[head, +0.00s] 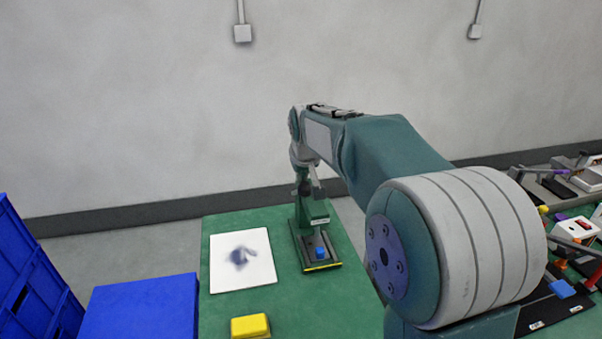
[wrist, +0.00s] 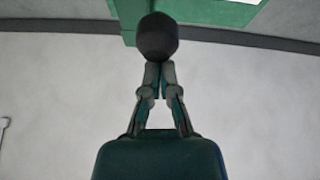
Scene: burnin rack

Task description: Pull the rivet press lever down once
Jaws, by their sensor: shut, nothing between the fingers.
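The rivet press (head: 312,216) is green and stands on the green table, with a dark base plate edged in yellow and a small blue block (head: 320,253) on it. In the wrist view a round black knob (wrist: 157,36), which looks like the end of the press lever, sits right at the fingertips. My gripper (wrist: 160,68) is shut, its two fingers together and empty. The knob overlaps the tips, and I cannot tell whether they touch. In the head view my arm reaches over to the press top, and the lever is hard to separate from my wrist there.
A white sheet (head: 243,262) with a dark smudge lies left of the press. A yellow block (head: 250,326) is at the front. Blue crates (head: 140,306) stand at the left. Several fixtures crowd the right side beyond my arm. A plain wall (head: 150,120) is behind.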

